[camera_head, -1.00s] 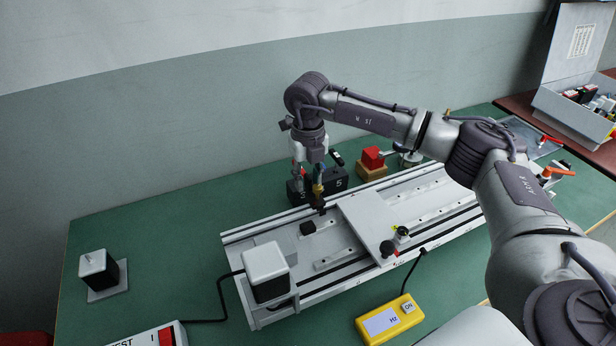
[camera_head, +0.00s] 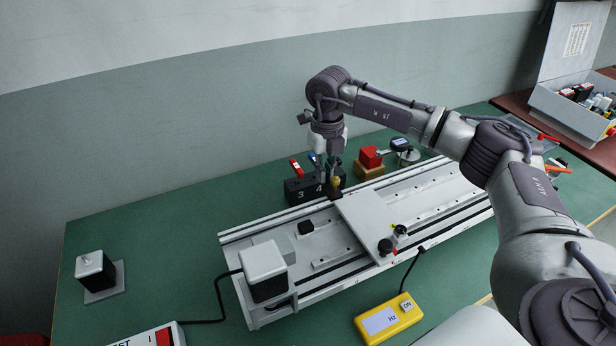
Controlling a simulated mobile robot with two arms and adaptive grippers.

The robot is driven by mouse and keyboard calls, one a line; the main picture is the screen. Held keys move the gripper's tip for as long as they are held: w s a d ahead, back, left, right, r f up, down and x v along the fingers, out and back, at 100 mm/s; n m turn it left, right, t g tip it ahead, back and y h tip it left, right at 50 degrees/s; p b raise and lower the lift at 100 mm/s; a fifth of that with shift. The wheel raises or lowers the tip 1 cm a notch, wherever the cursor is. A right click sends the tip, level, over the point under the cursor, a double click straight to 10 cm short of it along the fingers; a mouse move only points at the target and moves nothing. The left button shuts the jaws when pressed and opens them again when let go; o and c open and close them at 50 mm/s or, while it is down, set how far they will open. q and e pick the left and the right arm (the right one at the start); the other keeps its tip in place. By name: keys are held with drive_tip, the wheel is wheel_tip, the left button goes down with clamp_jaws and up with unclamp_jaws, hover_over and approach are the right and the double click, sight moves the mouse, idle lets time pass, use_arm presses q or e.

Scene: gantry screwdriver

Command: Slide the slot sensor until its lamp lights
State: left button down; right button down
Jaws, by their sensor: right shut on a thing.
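My right gripper (camera_head: 335,186) comes down at the back edge of the grey linear rail unit (camera_head: 262,232), left of the flat carriage plate (camera_head: 365,224). It is shut on a small dark piece (camera_head: 336,195), which looks like the slot sensor and sits at the back rail. The fingers hide most of it. A bright yellow spot (camera_head: 336,181) shows at the fingertips; I cannot tell whether it is a lit lamp. A separate black block (camera_head: 306,227) stands on the unit to the left. My left gripper is out of view.
A black numbered holder (camera_head: 301,190) stands close behind the gripper. A red block (camera_head: 370,156) on a wooden base is to its right. A white-topped motor (camera_head: 264,266) caps the unit's left end. A yellow box (camera_head: 389,319) lies in front. The green table's left side is mostly clear.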

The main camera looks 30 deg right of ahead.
drive_tip(key=d, duration=0.3)
drive_tip(key=shift+s+d, duration=0.1)
drive_tip(key=shift+d, duration=0.05)
drive_tip(key=c, duration=1.3)
unclamp_jaws()
wheel_tip(320, 180, up, 12)
drive_tip(key=shift+r, duration=0.1)
